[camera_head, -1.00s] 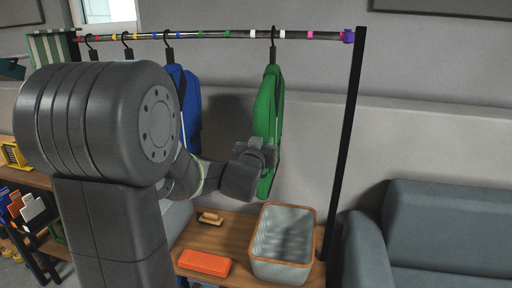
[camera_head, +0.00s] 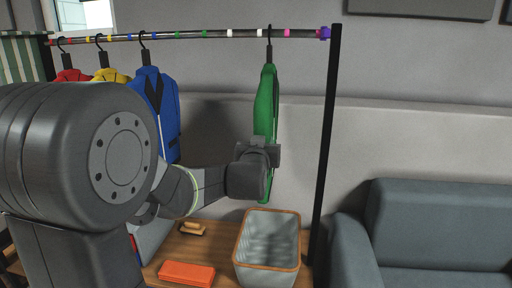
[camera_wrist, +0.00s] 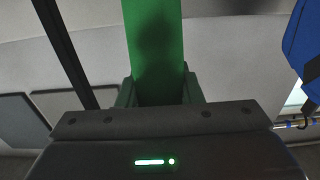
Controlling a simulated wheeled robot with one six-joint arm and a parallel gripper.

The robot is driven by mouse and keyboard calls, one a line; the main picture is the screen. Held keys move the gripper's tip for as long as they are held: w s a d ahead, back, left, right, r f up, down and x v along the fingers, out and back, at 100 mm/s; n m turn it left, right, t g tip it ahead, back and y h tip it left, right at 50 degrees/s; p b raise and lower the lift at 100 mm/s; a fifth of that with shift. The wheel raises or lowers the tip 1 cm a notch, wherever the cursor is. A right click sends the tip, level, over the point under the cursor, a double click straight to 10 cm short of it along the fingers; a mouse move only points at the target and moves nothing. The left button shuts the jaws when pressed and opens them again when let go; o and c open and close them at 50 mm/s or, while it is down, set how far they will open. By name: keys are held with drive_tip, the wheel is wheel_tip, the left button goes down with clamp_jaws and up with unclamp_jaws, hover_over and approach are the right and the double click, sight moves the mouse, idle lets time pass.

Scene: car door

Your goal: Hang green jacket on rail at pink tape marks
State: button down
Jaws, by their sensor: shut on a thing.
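The green jacket (camera_head: 265,100) hangs upright on a black hanger, seen nearly edge-on in the head view. My gripper (camera_head: 262,155) is shut on its lower half, and the green cloth (camera_wrist: 155,40) runs between the fingers in the wrist view. The hanger hook overlaps the rail (camera_head: 220,34) between a white mark and a pink tape mark (camera_head: 287,33). I cannot tell whether the hook bears on the rail or is just in front of it. A magenta mark (camera_head: 308,33) lies further right, near the purple rail end.
Blue (camera_head: 155,105), yellow and red jackets hang at the rail's left. A black post (camera_head: 327,140) stands at its right end. Below are a grey basket (camera_head: 268,250), an orange box (camera_head: 187,273) and a brush. A grey sofa (camera_head: 440,235) is at right.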

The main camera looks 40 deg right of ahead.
drive_tip(key=s+d+p, duration=0.2)
drive_tip(key=s+d, duration=0.4)
drive_tip(key=s, duration=0.1)
drive_tip(key=shift+s, duration=0.15)
idle(0.9)
drive_tip(key=shift+d+f, duration=0.1)
drive_tip(key=shift+f, duration=0.1)
idle(0.5)
drive_tip(key=c, duration=0.9)
unclamp_jaws()
drive_tip(key=shift+f, duration=0.1)
drive_tip(key=v, duration=1.3)
drive_tip(key=shift+s+a, duration=0.25)
drive_tip(key=shift+a, duration=0.1)
drive_tip(key=shift+w, duration=0.1)
